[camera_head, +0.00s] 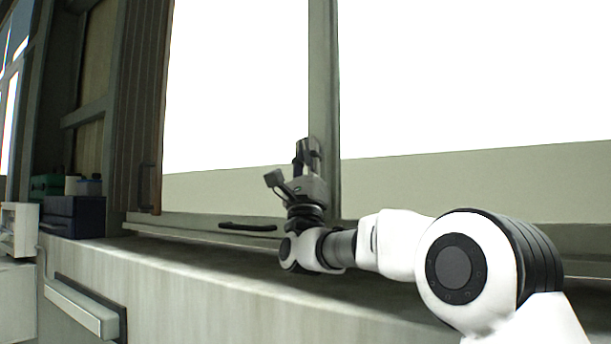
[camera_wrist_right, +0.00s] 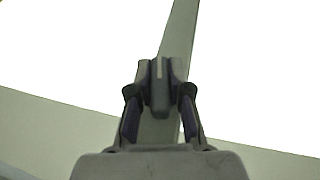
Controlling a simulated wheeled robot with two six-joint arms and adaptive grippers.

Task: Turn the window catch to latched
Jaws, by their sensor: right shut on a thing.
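The window catch (camera_wrist_right: 159,92) is a small grey lever in the right wrist view, in front of the upright window post (camera_wrist_right: 181,40). It sits between the two fingers of my right gripper (camera_wrist_right: 160,76), which is shut on it. The catch points roughly along the post in that view; whether it is fully latched I cannot tell. In the head view my right gripper (camera_head: 307,150) is raised against the window post (camera_head: 324,75) and hides most of the catch. My left gripper is not in view.
A concrete ledge (camera_head: 190,285) runs below the window. A black bar handle (camera_head: 248,227) is on the lower window frame, left of my right wrist. A dark blue box (camera_head: 73,217) and small containers stand at the far left. The ledge's middle is clear.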

